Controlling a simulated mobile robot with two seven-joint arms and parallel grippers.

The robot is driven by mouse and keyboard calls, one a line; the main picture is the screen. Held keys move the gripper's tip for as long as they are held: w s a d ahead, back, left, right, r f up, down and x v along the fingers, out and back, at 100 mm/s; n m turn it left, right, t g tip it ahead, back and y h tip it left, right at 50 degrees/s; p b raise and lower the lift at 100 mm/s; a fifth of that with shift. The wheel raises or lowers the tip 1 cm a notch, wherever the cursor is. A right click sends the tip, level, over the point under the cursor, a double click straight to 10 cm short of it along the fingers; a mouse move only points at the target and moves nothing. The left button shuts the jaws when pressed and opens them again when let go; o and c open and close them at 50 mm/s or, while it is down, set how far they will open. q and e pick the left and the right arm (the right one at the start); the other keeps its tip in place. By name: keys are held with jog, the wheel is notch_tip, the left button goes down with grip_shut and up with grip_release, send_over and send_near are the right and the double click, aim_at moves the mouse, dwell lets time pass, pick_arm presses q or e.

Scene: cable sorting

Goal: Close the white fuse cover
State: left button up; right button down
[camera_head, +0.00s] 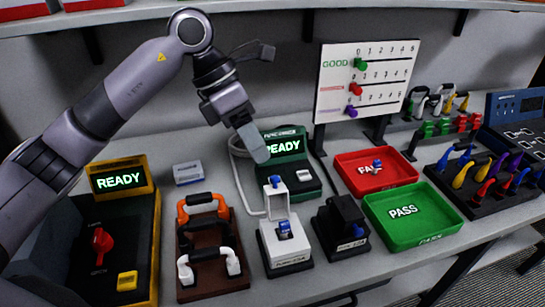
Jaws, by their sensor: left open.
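The white fuse holder (287,252) stands on the bench near the front middle, with a blue fuse (284,229) seated inside it. Its white cover (276,203) stands raised, upright at the back of the holder, and a small blue part shows at its top. My left gripper (255,146) is open, above and behind the white cover, apart from it and in front of the green READY tester. Its fingers point down and to the right, and one partly hides the tester's screen. I do not see my right gripper.
A black fuse holder (341,232) stands just right of the white one. A rack with orange, black and white handles (212,262) is to the left. The green READY tester (291,178) is behind; red (383,181) and green (425,228) trays are to the right.

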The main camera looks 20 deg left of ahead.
aim_at(274, 177)
pick_arm(q)
jog(key=x, duration=0.6)
jog(key=shift+s+p, duration=0.1)
jog(key=shift+p, duration=0.2)
jog(key=shift+r, duration=0.1)
grip_shut()
